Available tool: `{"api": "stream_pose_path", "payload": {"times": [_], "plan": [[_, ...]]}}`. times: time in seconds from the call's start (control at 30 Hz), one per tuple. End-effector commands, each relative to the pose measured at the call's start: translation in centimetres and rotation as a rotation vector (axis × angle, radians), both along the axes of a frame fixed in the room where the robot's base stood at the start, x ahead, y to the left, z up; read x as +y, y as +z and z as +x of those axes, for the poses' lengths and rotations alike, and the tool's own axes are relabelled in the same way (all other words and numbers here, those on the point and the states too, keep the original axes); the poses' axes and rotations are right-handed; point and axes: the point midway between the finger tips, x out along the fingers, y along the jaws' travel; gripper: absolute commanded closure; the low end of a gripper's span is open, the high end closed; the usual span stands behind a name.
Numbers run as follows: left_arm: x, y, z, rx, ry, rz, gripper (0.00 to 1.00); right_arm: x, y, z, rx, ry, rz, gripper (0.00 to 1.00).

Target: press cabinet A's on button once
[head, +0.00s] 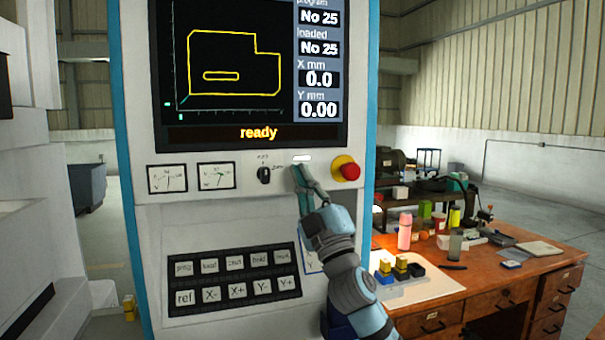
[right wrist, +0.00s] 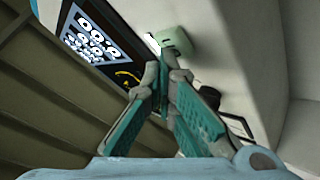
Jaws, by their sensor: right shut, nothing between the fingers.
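The machine cabinet (head: 220,220) stands in front of me; no letter A can be read on it. My right gripper (head: 296,170) is shut and empty. Its fingertips are at the panel, just below a small white plate (head: 302,158) and left of the red stop knob (head: 346,168). In the right wrist view the shut fingers (right wrist: 165,62) point at a pale green block (right wrist: 178,40), which seems to be the button. The fingers hide it in the head view. I cannot tell whether the tips touch it. My left gripper is not in view.
A black selector (head: 264,174) and two meters (head: 215,176) sit left of my gripper. Below is a keypad (head: 233,279). The screen (head: 230,70) reads "ready". A wooden desk (head: 540,275) with bottles and small items stands at the right.

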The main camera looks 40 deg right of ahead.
Motion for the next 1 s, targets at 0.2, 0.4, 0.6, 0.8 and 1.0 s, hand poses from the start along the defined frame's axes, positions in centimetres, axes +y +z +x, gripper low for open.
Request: {"api": "stream_pose_path", "payload": {"times": [0.2,0.4,0.6,0.8,1.0], "plan": [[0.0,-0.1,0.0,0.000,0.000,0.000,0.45,0.1,0.0,-0.4,0.000,0.000,-0.001,1.00],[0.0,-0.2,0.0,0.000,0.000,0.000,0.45,0.5,-0.1,-1.4,0.000,0.001,-0.001,1.00],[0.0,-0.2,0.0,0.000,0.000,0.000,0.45,0.5,-0.1,-1.5,0.000,0.000,0.000,1.00],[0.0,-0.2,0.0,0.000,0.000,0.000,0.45,0.6,-0.1,-1.8,0.000,-0.001,-0.001,1.00],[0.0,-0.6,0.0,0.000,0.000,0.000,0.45,1.3,-0.1,-3.6,-0.001,0.000,-0.003,1.00]]}}
